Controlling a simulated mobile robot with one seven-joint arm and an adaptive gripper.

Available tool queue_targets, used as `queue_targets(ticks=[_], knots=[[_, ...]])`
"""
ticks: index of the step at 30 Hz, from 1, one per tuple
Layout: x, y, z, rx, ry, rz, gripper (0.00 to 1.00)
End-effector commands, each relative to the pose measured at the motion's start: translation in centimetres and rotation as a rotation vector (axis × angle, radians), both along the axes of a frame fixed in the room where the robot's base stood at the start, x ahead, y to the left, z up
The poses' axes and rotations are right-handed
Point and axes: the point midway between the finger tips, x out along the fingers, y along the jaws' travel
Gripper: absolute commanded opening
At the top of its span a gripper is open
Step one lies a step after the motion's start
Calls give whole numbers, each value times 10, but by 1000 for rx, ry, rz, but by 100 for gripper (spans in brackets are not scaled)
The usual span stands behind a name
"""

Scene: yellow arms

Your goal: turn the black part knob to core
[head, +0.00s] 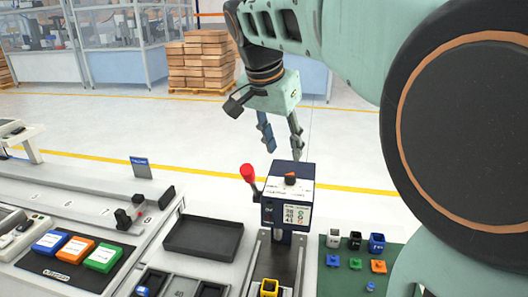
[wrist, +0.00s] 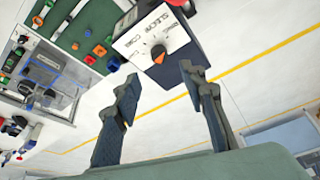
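The part knob (head: 291,179) sits on the white top plate of a dark blue box (head: 268,212). In the wrist view the knob (wrist: 158,52) looks black with an orange pointer end, facing the lower part of the picture. Printed words ring it on the plate (wrist: 135,35); one looks like "CORE", but I cannot tell which word the pointer marks. My gripper (head: 283,154) hangs above the box in the head view, fingers pointing down, apart from the knob. In the wrist view my gripper (wrist: 160,80) is open and empty, its fingers either side of the knob's line.
A red-ended lever (head: 248,174) stands at the box's left side. A black tray (head: 204,237) lies left of it. A green board (head: 352,262) with small coloured parts lies to the right. Blue, orange and green blocks (head: 75,250) sit far left.

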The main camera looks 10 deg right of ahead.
Motion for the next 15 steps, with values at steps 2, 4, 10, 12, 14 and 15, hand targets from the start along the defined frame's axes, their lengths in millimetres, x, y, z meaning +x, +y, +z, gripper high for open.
queue_targets(ticks=[2,4,10,12,14,15], knots=[[3,-5,-15,-1,5,-3,38],[7,-8,-27,-2,5,-2,38],[19,-18,-61,-1,3,-1,38],[22,-20,-70,-2,2,-1,38],[24,-22,-76,-1,1,-1,38],[25,-23,-79,-2,0,-2,38]])
